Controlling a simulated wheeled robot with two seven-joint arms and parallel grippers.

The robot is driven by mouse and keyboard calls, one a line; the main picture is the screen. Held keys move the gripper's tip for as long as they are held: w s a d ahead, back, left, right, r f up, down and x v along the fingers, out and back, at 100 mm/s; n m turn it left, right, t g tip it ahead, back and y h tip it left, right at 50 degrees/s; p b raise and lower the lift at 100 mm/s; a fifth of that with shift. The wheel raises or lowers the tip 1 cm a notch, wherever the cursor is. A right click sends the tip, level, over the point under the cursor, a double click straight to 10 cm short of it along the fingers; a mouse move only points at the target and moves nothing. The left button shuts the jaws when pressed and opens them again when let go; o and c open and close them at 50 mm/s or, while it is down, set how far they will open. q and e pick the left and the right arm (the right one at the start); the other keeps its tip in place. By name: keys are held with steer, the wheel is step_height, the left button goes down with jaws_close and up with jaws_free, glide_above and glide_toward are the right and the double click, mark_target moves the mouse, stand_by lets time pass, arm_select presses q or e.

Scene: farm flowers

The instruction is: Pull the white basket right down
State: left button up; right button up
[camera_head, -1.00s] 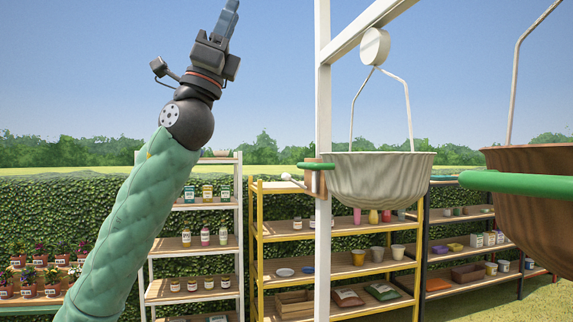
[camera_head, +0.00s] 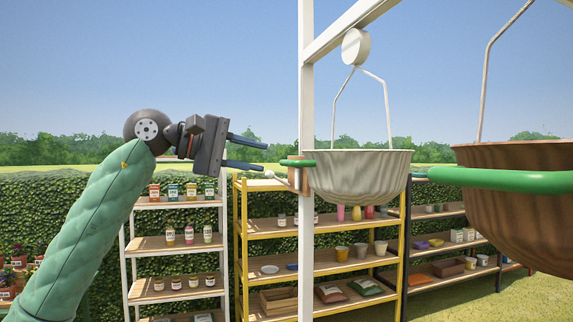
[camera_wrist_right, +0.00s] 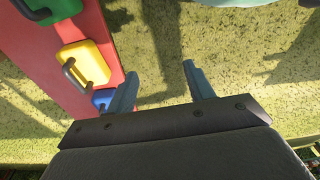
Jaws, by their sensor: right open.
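The white basket (camera_head: 360,178) hangs by a white wire bail from a round white wheel (camera_head: 355,47) on the white frame, right of the post. A green handle (camera_head: 300,162) sticks out from its left side near the post. My left gripper (camera_head: 264,157) is open and empty, its two fingers pointing right toward the handle. The lower fingertip shows close to a small white knob (camera_head: 268,174) beside the post; I cannot tell whether they touch. My right gripper (camera_wrist_right: 160,78) is open and empty above grass in the right wrist view.
A brown basket (camera_head: 520,215) with a green handle hangs at the right edge. The white post (camera_head: 306,80) stands left of the white basket. Shelves with pots and jars stand behind. A red panel with a yellow handle block (camera_wrist_right: 84,64) is beside my right gripper.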

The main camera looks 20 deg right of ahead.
mark_target(285, 163)
arm_select(q)
steer(key=shift+m, duration=0.5)
steer(key=p+x, duration=0.3)
steer(key=x, duration=0.3)
steer(key=shift+d, duration=0.1)
steer(key=shift+p+x, duration=0.5)
steer(key=shift+x, duration=0.3)
arm_select(e)
steer(key=s+d+f, duration=0.3)
steer(key=f, duration=0.4)
steer(key=shift+f+t, duration=0.3)
steer(key=shift+f, duration=0.1)
arm_select(q)
steer(key=c, duration=0.6)
jaws_close()
arm_select(e)
steer(key=shift+w+d, duration=0.1)
